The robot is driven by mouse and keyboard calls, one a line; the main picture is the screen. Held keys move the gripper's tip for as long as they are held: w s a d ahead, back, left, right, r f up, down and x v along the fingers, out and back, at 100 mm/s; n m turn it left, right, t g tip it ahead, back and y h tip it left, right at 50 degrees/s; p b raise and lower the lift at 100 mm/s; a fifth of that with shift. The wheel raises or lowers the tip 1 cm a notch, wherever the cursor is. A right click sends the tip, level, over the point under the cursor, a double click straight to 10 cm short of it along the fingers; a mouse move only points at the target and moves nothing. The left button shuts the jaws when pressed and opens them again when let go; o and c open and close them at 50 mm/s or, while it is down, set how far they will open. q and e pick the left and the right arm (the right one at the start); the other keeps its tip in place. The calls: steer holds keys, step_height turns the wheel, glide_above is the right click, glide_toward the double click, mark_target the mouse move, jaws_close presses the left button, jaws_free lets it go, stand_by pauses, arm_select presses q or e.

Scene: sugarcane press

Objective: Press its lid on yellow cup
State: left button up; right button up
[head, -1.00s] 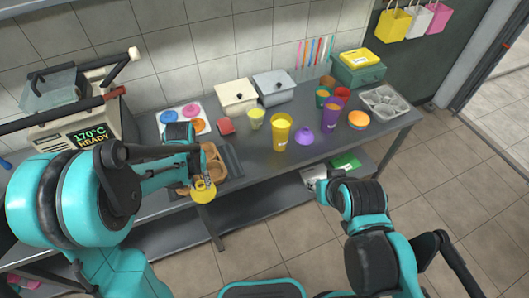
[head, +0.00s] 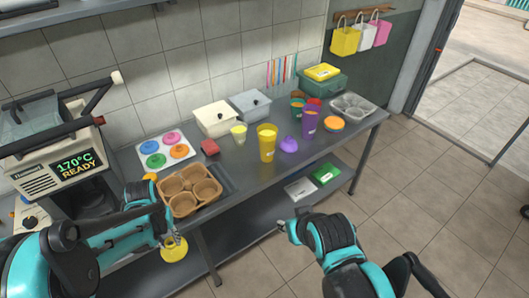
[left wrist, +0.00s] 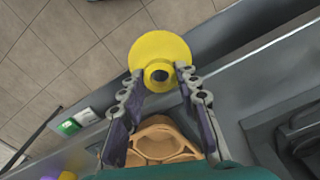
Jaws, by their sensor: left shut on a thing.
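The tall yellow cup (head: 266,145) stands upright on the steel counter, its top uncovered, with orange-yellow contents at the rim. My left gripper (head: 168,240) is shut on the round yellow lid (head: 173,250), in front of the counter's front edge and well left of the cup. In the left wrist view the lid (left wrist: 155,48) sits between the two fingertips (left wrist: 158,75), its knob facing the camera. My right gripper (head: 287,231) is low in front of the counter; its fingers are too small to read.
A brown cup carrier (head: 163,183) lies near the counter's left front. A purple dome (head: 289,145) and purple cup (head: 309,124) stand right of the yellow cup. A small pale yellow cup (head: 239,135) is behind left. A tray (head: 140,149) holds coloured lids.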

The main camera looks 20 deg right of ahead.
mark_target(267, 144)
arm_select(q)
steer(key=shift+a+f, duration=0.1)
steer(key=shift+f, duration=0.15)
arm_select(e)
steer(key=shift+a+f, duration=0.1)
steer(key=shift+f, duration=0.1)
arm_select(q)
steer(key=shift+r, duration=0.1)
arm_select(e)
steer(key=shift+o, duration=0.4)
